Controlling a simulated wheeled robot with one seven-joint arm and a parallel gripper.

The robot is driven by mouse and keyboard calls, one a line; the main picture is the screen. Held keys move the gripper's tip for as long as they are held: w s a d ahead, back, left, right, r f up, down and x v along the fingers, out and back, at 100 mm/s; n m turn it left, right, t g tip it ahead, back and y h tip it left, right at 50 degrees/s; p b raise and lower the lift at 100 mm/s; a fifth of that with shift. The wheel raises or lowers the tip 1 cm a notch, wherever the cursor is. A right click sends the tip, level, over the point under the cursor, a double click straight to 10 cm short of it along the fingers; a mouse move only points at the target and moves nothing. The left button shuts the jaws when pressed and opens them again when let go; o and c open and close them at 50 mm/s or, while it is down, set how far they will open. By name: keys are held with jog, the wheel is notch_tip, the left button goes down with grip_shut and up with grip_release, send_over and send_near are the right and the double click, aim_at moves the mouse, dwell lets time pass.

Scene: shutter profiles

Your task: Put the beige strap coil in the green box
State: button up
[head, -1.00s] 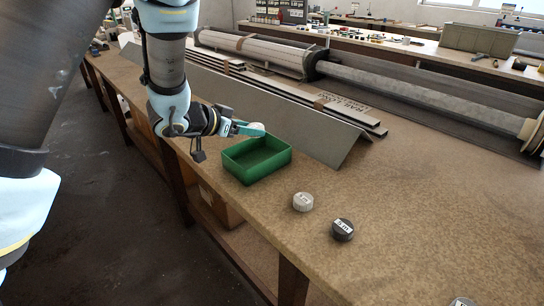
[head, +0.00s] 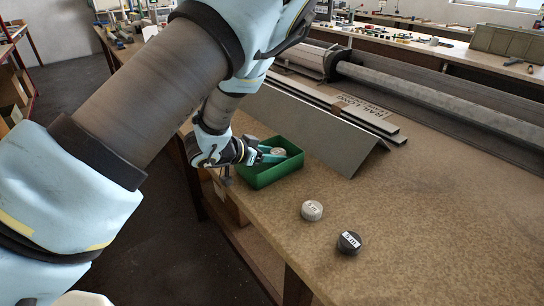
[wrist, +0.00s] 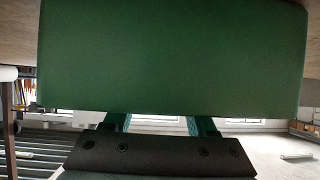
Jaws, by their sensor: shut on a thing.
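The green box (head: 290,170) stands on the brown workbench near its front edge. My gripper (head: 272,154) reaches into or over the open top of the box from the left. It is shut on a small light, beige-looking coil (head: 278,151), which shows at the fingertips within the box's outline. I cannot tell whether the coil touches the box floor. In the wrist view a green box wall (wrist: 170,60) fills most of the picture and hides the fingertips (wrist: 160,123) and the coil.
A pale grey coil (head: 312,210) and a dark coil (head: 349,242), both labelled, lie on the workbench (head: 430,225) to the right of the box. A long grey angled profile (head: 310,130) runs behind the box. The bench front right is mostly clear.

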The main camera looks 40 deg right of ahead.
jog(key=shift+f, duration=0.65)
jog(key=shift+f, duration=0.1)
jog(key=o, duration=1.1)
jog(key=b+v, duration=0.3)
jog(key=v, duration=0.9)
jog(key=shift+a, duration=0.1)
jog(key=shift+w, duration=0.1)
